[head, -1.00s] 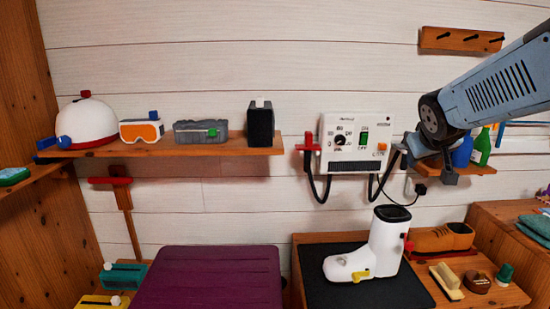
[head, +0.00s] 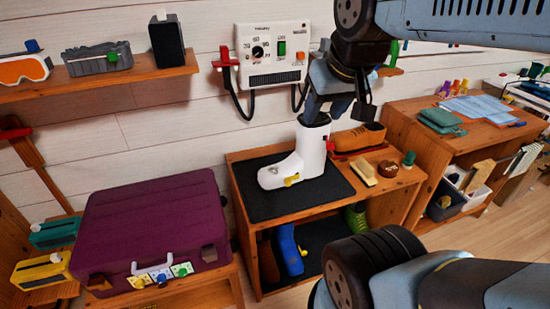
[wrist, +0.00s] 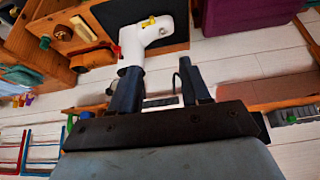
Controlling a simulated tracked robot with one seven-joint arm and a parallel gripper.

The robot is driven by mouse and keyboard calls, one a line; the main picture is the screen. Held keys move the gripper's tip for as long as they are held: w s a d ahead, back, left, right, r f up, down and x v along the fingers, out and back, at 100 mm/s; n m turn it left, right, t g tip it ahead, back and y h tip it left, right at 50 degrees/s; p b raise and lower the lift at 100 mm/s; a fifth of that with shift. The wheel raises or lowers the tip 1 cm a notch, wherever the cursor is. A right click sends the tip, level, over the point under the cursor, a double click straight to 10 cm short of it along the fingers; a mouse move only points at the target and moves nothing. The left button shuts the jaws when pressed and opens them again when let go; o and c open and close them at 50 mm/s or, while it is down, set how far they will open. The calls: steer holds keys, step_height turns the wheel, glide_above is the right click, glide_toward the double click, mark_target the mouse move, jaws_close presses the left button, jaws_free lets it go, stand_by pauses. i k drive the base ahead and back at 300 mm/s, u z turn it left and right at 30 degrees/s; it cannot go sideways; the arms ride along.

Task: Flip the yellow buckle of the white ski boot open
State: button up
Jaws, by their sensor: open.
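The white ski boot (head: 312,150) stands upright on a black mat (head: 265,200) on top of a wooden bench, its toe to the left. The yellow buckle (head: 292,180) is low on the side of its foot; I cannot tell its exact angle. My gripper (head: 318,112) is open and empty, pointing down at the boot's top edge and overlapping it in the head view. In the wrist view, the boot (wrist: 135,42) and yellow buckle (wrist: 148,22) lie beyond my open fingers (wrist: 160,82). The left finger covers part of the boot's top; contact is unclear.
A control box (head: 272,52) hangs on the wall behind. A purple suitcase (head: 155,225) lies to the left. The mat's left part is clear.

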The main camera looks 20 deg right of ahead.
mark_target(287, 180)
steer(key=z, duration=0.05)
steer(key=k, duration=0.5)
steer(key=u, duration=1.3)
steer(key=i, duration=0.85)
steer(key=z, duration=1.25)
